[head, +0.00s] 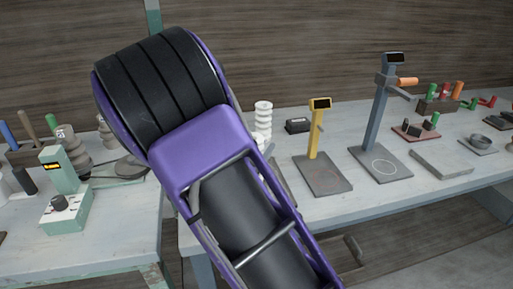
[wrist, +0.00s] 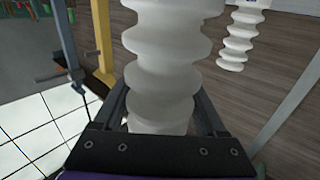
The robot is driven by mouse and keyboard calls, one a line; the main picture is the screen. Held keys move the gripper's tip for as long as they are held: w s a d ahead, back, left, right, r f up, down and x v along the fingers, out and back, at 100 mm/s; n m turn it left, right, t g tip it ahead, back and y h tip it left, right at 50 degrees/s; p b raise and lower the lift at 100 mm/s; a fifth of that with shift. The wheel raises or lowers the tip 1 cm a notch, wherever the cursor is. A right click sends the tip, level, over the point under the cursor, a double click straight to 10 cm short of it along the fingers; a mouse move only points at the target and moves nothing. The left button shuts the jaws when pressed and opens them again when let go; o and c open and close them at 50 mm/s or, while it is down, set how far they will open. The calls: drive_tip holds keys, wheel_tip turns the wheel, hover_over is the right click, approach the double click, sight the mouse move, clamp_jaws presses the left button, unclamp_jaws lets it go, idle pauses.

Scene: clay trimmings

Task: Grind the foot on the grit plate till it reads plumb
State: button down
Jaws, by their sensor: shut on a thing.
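In the wrist view my gripper (wrist: 160,103) is shut on a white ribbed piece (wrist: 172,50), its stacked rings rising between the two fingers. The ends of the piece, including its foot, are not clearly shown. In the head view my purple and black arm hides the gripper. A pale grey flat slab (head: 440,163) lies on the right bench and may be the grit plate. A yellow post stand (head: 315,135) and a taller blue-grey post stand (head: 376,115) carry small dark displays; I cannot read them.
Another white ribbed piece (wrist: 238,38) shows in the wrist view. A small black box (head: 298,125) stands beside the yellow stand. A pale green device (head: 65,190) is on the left bench (head: 120,240). A gap separates the benches. Several coloured handles stand far right.

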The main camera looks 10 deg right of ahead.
sight(257, 133)
drive_tip(key=shift+r+p, duration=1.45)
drive_tip(key=shift+r, duration=0.75)
drive_tip(key=shift+w, duration=0.1)
